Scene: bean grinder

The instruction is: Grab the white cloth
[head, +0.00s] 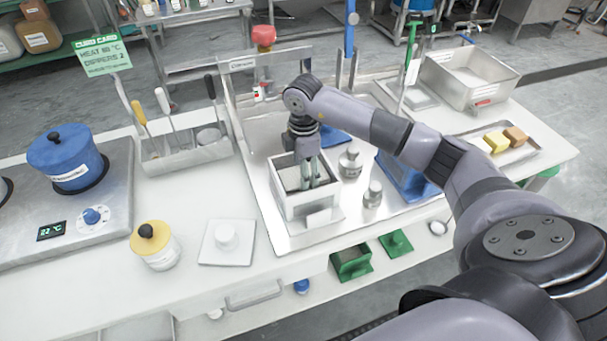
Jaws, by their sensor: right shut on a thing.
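A white open-topped box (290,207) stands on the metal tray in the middle of the table. A greyish-white cloth-like piece (291,178) shows inside it. My right gripper (309,180) points down into the box from above, its fingers inside the box's walls. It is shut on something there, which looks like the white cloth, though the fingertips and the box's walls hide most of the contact. My left gripper is not in view.
A blue pot (66,158) stands on the hotplate.

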